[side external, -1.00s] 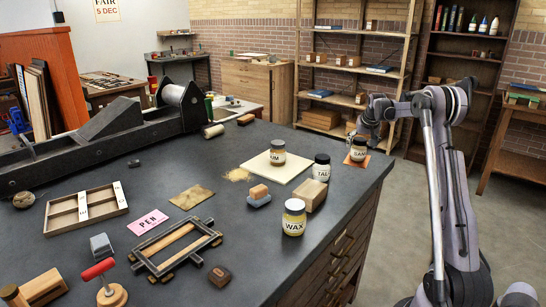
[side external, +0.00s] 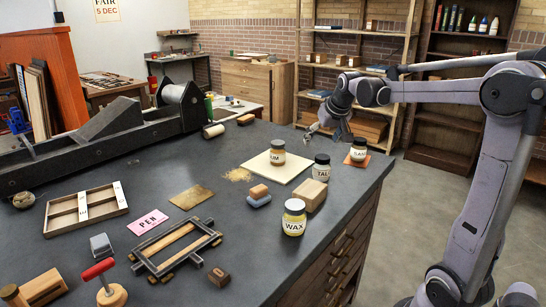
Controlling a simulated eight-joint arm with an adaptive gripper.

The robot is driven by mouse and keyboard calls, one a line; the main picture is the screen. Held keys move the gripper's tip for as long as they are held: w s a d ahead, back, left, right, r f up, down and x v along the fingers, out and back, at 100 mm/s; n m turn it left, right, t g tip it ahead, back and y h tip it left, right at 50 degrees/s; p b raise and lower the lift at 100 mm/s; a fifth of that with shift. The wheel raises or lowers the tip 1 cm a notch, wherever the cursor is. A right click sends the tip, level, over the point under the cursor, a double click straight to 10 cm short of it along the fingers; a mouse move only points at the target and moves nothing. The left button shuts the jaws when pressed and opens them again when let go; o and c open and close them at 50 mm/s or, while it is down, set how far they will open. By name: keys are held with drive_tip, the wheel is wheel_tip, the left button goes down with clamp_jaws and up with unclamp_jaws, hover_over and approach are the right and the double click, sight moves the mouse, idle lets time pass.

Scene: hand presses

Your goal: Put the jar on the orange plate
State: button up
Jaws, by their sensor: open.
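The orange plate (side external: 366,163) lies near the right edge of the dark table, with a jar labelled SAN (side external: 358,150) standing on it. A jar with a dark lid labelled TAL (side external: 321,168) stands just left of the plate. A jar labelled UM (side external: 278,153) stands on a pale square board. My gripper (side external: 312,133) is open and empty, above and left of the SAN jar, apart from all the jars. Its fingertips are small and partly unclear.
A wooden block (side external: 313,195) sits between the TAL and WAX jars. The pale board (side external: 262,173) lies left of the TAL jar.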

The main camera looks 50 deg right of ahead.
drive_tip(key=s+a+f+n+y, duration=0.1)
drive_tip(key=s+a, duration=0.3)
drive_tip(key=a, duration=0.5)
drive_tip(key=s+a+f+n+t+y, duration=0.1)
drive_tip(key=s+a+f+n, duration=0.2)
drive_tip(key=a, duration=0.7)
drive_tip(key=s+a+f+n+y, duration=0.1)
drive_tip(key=s+a+f+n, duration=0.1)
drive_tip(key=s+a, duration=0.4)
drive_tip(key=a+f, duration=0.1)
drive_tip(key=a, duration=0.2)
drive_tip(key=shift+a+f+n+t+y, duration=0.3)
drive_tip(key=shift+a+f+n+t, duration=0.05)
drive_tip(key=shift+a+n+t, duration=0.05)
